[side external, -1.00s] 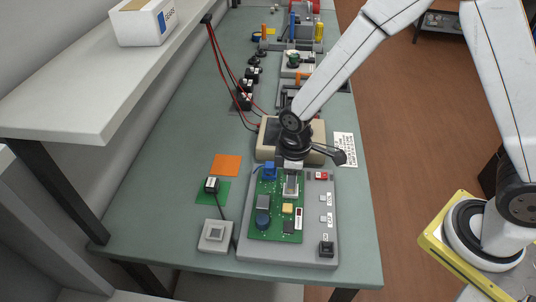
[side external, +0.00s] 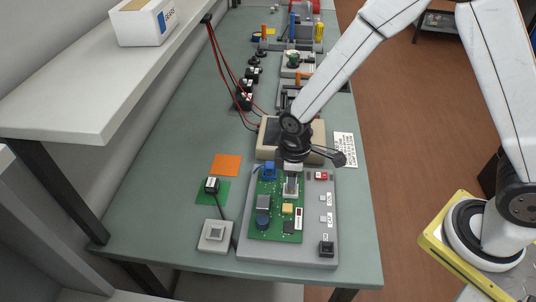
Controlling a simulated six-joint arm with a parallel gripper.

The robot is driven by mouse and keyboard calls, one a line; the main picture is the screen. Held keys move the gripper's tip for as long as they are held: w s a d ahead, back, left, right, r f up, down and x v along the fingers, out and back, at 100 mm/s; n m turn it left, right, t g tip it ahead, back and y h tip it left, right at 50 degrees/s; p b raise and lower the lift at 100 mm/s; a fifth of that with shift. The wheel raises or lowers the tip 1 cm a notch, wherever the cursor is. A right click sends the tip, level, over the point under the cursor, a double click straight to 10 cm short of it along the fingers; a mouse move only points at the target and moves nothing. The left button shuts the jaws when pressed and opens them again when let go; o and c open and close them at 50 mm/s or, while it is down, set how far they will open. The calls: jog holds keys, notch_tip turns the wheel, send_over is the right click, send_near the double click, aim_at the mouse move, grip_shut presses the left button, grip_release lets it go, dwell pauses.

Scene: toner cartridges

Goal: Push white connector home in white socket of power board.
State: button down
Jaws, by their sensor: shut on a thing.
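The green power board (side external: 270,205) lies on a grey test fixture (side external: 318,245) near the front of the bench. My gripper (side external: 291,188) points down over the board's far right part, low and close to its surface. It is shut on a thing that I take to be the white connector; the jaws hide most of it. The white socket cannot be told apart under the jaws, so I cannot tell how far the connector sits in it. A blue part (side external: 269,170) stands on the board just left of my gripper.
A beige box (side external: 268,139) stands right behind the fixture, near my wrist. The bench's front left is clear.

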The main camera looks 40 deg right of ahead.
jog(key=shift+f, duration=0.5)
dwell(0.5)
jog(key=shift+c, duration=1.8)
grip_release()
jog(key=shift+r, duration=0.1)
jog(key=shift+r, duration=3.8)
